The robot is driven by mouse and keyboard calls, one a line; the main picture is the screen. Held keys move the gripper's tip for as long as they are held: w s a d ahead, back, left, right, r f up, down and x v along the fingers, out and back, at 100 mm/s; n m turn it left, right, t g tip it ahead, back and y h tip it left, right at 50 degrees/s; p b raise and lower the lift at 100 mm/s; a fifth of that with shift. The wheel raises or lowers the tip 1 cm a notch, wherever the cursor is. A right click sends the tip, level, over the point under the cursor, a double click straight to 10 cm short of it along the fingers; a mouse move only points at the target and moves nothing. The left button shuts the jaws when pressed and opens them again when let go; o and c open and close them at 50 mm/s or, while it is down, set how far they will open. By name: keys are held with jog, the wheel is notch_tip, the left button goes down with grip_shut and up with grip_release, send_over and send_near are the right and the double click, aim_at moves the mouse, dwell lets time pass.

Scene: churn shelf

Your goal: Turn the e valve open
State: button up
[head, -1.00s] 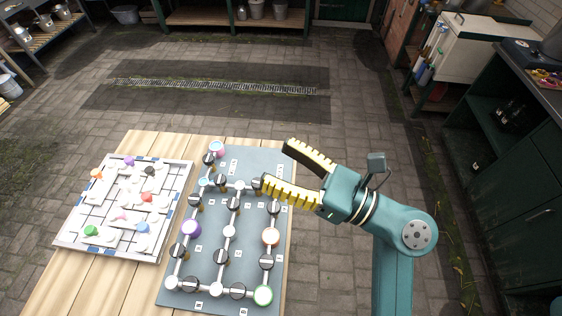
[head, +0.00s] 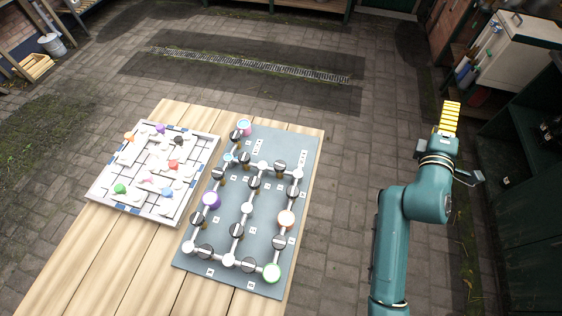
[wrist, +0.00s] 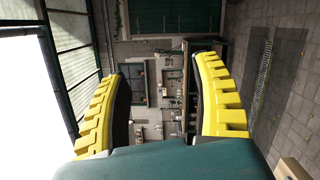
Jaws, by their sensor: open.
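The grey valve board (head: 262,182) lies on the wooden table, right of the table's middle in the head view. Small white letter tags sit beside the knobs. They are too small to read, so I cannot tell which knob is the e valve. My gripper (head: 450,120) is raised well to the right of the board, touching nothing. In the wrist view its yellow fingers (wrist: 160,75) are spread and empty.
A white game board (head: 155,205) with coloured pieces lies left of the valve board on the wooden table (head: 95,270). A white cabinet (head: 525,50) stands at the far right. The paved floor between the table and my arm is clear.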

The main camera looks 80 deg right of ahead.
notch_tip(320, 180, down, 7)
jog(key=d+m+y, duration=0.2)
jog(key=y, duration=0.2)
jog(key=n+t+y+p, duration=0.5)
jog(key=t+y+p, duration=0.4)
jog(key=y, duration=0.6)
send_near(280, 165)
jog(key=shift+g, duration=0.3)
jog(key=x, duration=0.3)
jog(key=b+x, duration=0.1)
jog(key=x, duration=0.4)
jog(key=shift+w+f+b, duration=0.25)
jog(key=shift+w+b, duration=0.1)
jog(key=shift+w, duration=0.05)
jog(key=shift+w+a+f, duration=0.1)
jog(key=shift+w+f, duration=0.15)
jog(key=shift+f, duration=0.3)
jog(key=shift+c, duration=0.3)
